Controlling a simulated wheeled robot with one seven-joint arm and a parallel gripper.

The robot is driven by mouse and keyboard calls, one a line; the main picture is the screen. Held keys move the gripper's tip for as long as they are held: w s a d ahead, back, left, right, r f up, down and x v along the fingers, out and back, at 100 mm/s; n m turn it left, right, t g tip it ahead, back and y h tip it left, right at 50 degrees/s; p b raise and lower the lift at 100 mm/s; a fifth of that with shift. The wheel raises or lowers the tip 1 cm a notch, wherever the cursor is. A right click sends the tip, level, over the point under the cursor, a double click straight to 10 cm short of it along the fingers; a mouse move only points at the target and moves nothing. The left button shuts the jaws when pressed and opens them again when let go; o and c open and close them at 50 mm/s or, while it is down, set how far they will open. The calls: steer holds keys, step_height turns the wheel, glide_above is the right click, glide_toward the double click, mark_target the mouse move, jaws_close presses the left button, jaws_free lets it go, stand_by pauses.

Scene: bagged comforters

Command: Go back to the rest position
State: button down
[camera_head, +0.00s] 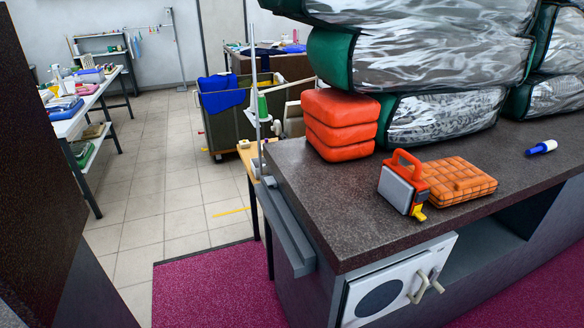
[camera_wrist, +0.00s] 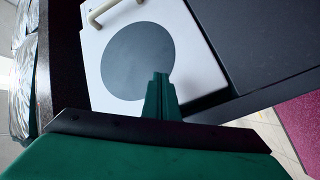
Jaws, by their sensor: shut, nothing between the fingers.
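My gripper (camera_wrist: 161,97) shows in the wrist view as a dark green palm with two narrow fingers pressed together. It is shut and empty. In that view the fingertips lie in front of the white door (camera_wrist: 192,67) with its dark round panel and pale handle (camera_wrist: 100,12). I cannot tell the exact gap between fingertips and door. My gripper does not show in the head view. There the white door (camera_head: 372,297) is on the front of the dark counter (camera_head: 300,190), and looks shut.
Bagged comforters (camera_head: 425,60) are stacked on the counter beside folded orange cloths (camera_head: 340,125). A laundry cart (camera_head: 228,115) and white table (camera_head: 75,118) stand behind open tiled floor (camera_head: 180,200).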

steer(key=s+a+r+m+y, duration=0.1)
steer(key=s+a+r+m, duration=0.1)
steer(key=s+a, duration=0.75)
steer(key=s+a+r+m+y, duration=0.1)
steer(key=s+a+r+m, duration=0.2)
steer(key=s+a, duration=0.6)
steer(key=s+a+r+m+g+y, duration=0.1)
steer(key=s+a+r+y, duration=0.1)
steer(key=s+r, duration=0.6)
steer(key=s+a+r+y, duration=0.2)
steer(key=s+a+r, duration=0.1)
steer(key=s+r, duration=0.5)
steer(key=shift+s+a+m+g+y, duration=0.3)
steer(key=shift+m+g, duration=0.1)
